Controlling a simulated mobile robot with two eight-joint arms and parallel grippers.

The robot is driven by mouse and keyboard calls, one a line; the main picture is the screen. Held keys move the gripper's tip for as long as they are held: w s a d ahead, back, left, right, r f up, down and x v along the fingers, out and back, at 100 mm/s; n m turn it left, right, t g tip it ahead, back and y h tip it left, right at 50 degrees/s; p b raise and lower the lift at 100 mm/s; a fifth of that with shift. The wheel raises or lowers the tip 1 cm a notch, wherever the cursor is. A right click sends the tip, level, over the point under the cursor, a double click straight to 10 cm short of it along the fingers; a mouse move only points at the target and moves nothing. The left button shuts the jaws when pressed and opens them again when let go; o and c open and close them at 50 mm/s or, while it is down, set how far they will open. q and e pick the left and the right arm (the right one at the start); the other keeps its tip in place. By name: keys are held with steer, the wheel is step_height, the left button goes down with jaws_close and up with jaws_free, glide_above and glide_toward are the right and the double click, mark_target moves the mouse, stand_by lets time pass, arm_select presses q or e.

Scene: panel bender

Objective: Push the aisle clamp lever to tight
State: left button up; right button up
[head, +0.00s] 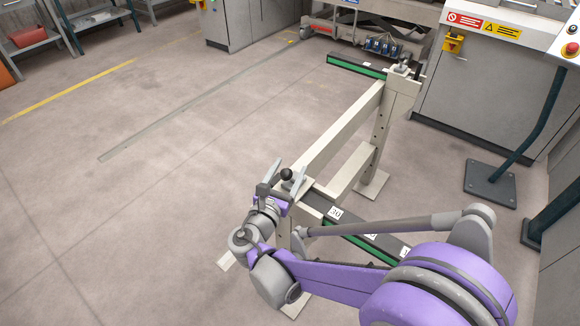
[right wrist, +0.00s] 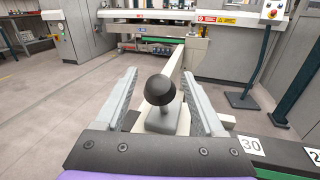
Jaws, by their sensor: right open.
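The clamp lever shows as a black ball knob (head: 287,174) at the near end of a cream stand. In the right wrist view the knob (right wrist: 160,90) sits on a grey base between my open fingers. My right gripper (head: 282,178) is open, with one finger on each side of the knob and visible gaps to it. I cannot tell whether the lever is tight or loose. My left gripper is in neither view.
The cream stand's long beam (head: 335,130) runs to a far post with another clamp (head: 402,66). A black-and-green numbered rail (head: 330,212) extends right from the near post. A control cabinet (head: 475,85) stands right.

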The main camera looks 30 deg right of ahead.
steer(key=shift+x, duration=0.9)
jaws_close()
stand_by(0.8)
